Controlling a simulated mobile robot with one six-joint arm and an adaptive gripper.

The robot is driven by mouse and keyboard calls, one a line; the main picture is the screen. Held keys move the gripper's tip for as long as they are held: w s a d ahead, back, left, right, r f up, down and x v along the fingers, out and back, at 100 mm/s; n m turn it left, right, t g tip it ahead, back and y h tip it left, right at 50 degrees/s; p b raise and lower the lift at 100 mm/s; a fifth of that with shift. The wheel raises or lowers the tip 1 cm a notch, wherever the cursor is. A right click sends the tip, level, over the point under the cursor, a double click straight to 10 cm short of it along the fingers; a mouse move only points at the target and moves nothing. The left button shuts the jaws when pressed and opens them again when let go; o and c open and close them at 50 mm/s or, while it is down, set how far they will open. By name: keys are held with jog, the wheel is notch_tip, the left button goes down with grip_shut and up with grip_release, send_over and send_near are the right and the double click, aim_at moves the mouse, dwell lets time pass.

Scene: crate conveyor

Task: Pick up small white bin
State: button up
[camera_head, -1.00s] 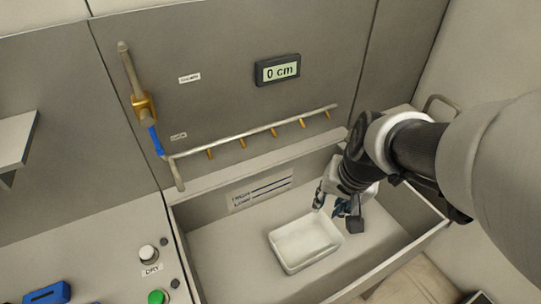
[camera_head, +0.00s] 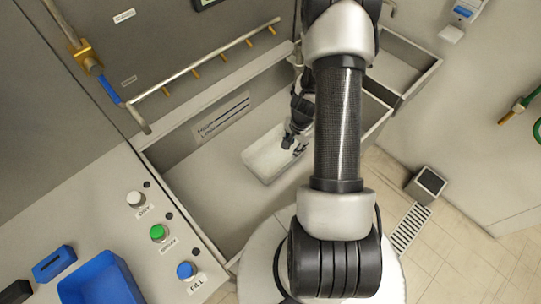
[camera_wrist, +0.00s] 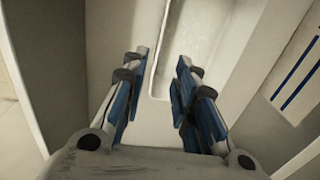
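The small white bin (camera_head: 257,164) is a shallow, open, rounded tray on the floor of a grey basin (camera_head: 178,152). It looks empty. My gripper (camera_head: 292,143) reaches down at the bin's right end in the head view, and part of it hides that end. In the wrist view my gripper (camera_wrist: 160,90) has its two blue-padded fingers apart with nothing clamped between them. The bin (camera_wrist: 198,38) shows there just beyond and between the fingertips. I cannot tell whether a finger touches it.
A rail with several brass nozzles (camera_head: 222,54) runs above the basin's back wall. Left is a panel with white, green (camera_head: 158,232) and blue (camera_head: 186,270) buttons, and a blue container (camera_head: 100,284). The basin's side walls stand close around my arm.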

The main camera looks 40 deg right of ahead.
aim_at(288, 167)
jog(key=f+b, duration=0.3)
jog(key=f, duration=0.2)
jog(key=w+f+b, duration=0.1)
jog(key=f+b, duration=0.2)
jog(key=f, duration=0.3)
jog(key=f+b, duration=0.4)
jog(key=f, duration=0.1)
jog(key=shift+w+f, duration=0.25)
jog(key=shift+r, duration=0.15)
jog(key=shift+c, duration=0.6)
grip_shut()
